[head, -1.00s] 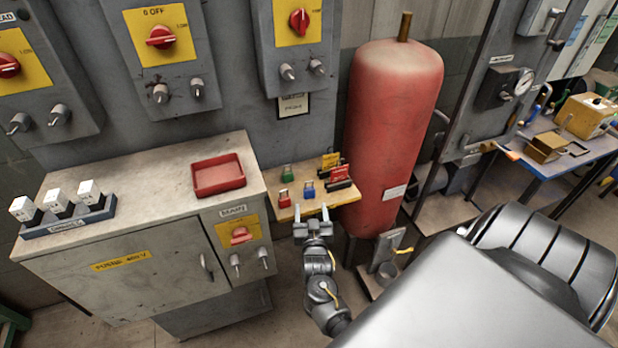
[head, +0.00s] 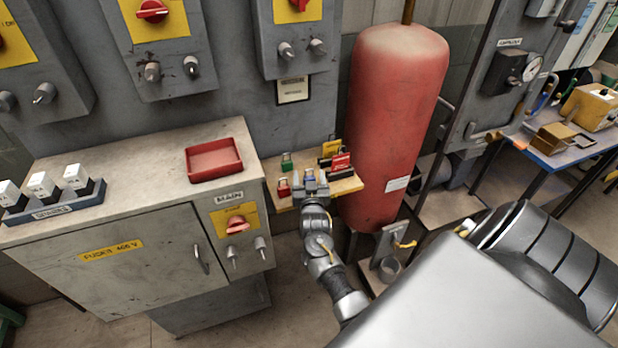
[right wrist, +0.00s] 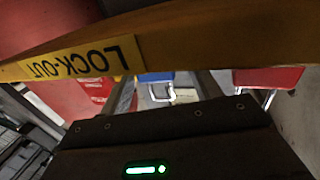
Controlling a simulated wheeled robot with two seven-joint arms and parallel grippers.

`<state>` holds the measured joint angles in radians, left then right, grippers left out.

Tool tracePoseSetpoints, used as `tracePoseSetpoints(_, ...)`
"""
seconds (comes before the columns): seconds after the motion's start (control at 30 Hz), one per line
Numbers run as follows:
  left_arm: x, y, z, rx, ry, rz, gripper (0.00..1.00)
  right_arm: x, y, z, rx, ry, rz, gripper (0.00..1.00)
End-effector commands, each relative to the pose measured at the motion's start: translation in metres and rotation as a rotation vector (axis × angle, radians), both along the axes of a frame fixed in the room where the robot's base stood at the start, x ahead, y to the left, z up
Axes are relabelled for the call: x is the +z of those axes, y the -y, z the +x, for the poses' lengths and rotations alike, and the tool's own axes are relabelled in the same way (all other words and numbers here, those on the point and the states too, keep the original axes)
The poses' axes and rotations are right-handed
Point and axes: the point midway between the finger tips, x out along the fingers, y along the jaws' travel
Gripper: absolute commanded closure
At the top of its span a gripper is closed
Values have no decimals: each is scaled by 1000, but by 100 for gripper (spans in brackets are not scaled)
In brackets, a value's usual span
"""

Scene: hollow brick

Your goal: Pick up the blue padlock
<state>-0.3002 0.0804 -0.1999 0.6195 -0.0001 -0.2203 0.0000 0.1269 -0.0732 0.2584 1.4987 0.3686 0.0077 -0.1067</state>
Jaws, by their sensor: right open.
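The blue padlock (head: 309,174) stands on the small wooden shelf (head: 346,186), partly hidden by my right gripper (head: 311,184). In the right wrist view the blue padlock (right wrist: 156,77) shows between the two spread fingers, its shackle by the gap. That gripper is open at the shelf's front; I cannot tell whether a finger touches the padlock. A red padlock (head: 284,187) stands just left of it, and also shows in the right wrist view (right wrist: 268,78). A green padlock (head: 287,161) stands behind. My left gripper is not in view.
Red and yellow tags (head: 341,161) stand at the shelf's right. The shelf edge with its yellow LOCK-OUT label (right wrist: 85,60) crosses the wrist view close by. A red tank (head: 395,120) stands right, a grey cabinet (head: 150,265) with a red tray (head: 214,160) left.

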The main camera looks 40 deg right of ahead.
Motion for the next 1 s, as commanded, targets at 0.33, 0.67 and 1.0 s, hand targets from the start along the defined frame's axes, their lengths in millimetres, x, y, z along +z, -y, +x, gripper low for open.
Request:
tracePoseSetpoints(0.33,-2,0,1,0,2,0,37,0,3,4,0,-1,1,42)
tracePoseSetpoints(0.67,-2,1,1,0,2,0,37,0,3,4,0,-2,1,85)
tracePoseSetpoints(1.0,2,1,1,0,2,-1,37,5,3,4,0,-1,1,85)
